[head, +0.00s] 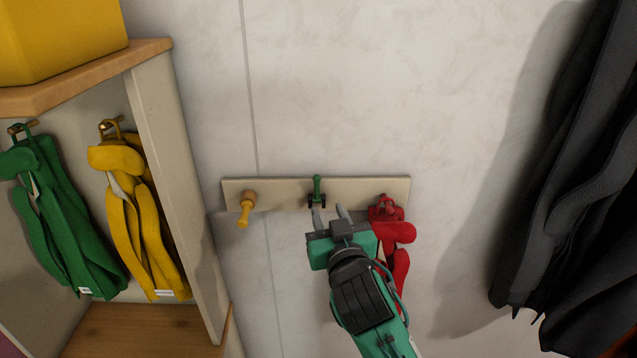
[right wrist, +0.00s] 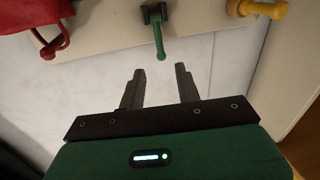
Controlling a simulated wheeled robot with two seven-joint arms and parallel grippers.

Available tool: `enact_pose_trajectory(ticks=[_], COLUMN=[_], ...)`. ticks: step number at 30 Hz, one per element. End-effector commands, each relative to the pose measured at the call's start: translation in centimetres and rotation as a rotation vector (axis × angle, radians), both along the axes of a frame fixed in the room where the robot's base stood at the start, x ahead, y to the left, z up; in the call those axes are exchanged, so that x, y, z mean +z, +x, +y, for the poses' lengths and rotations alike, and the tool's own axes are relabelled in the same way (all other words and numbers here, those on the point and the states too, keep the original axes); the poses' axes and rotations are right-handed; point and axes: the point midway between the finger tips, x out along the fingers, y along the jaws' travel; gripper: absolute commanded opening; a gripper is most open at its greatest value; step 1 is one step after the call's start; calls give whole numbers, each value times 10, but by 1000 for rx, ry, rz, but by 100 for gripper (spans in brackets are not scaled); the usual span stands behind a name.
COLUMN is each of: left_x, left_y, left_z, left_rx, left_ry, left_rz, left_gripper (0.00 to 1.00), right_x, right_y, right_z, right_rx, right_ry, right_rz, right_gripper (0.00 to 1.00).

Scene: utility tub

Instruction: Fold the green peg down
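The green peg (head: 317,187) is in the middle of a pale wall board (head: 281,188), on a dark bracket. In the head view it points upward from the bracket. It also shows in the right wrist view (right wrist: 158,36), just beyond my fingertips. My right gripper (head: 328,213) is open and empty, just below the peg in the head view. In the right wrist view its two fingers (right wrist: 160,70) stand apart, with the peg's end in line with the gap, not between them. No contact shows. My left gripper is not in view.
A yellow peg (head: 246,209) is left of the green one, angled down. A red coat (head: 399,235) hangs from the red peg (head: 384,205) on the right, close beside my gripper. A cubby (head: 181,200) with green and yellow coats stands left. Dark coats (head: 567,170) hang far right.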

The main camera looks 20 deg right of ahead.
Motion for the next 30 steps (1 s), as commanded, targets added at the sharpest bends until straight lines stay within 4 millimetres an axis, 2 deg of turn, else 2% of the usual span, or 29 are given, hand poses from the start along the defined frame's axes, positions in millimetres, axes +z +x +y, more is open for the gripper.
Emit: enact_pose_trajectory(ticks=[1, 9, 15, 20, 28, 29, 30], left_x=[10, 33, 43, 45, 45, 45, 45], left_y=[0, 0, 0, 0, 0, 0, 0], left_z=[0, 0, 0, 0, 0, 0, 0], left_rx=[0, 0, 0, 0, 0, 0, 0], left_ry=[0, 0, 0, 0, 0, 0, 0], left_rz=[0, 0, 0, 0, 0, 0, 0], left_gripper=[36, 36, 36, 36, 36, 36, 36], right_x=[6, 5, 3, 1, 0, 0, 0], right_y=[12, 63, 87, 95, 96, 96, 96], right_z=[-1, -6, -8, -9, -9, -9, -9], right_rx=[-1, 0, -1, 0, 1, 1, 1], right_ry=[-2, -2, -1, -1, 0, 0, 0], right_rz=[0, 0, 0, 0, 0, 0, 0], right_gripper=[33, 33, 33, 33, 33, 32, 24])
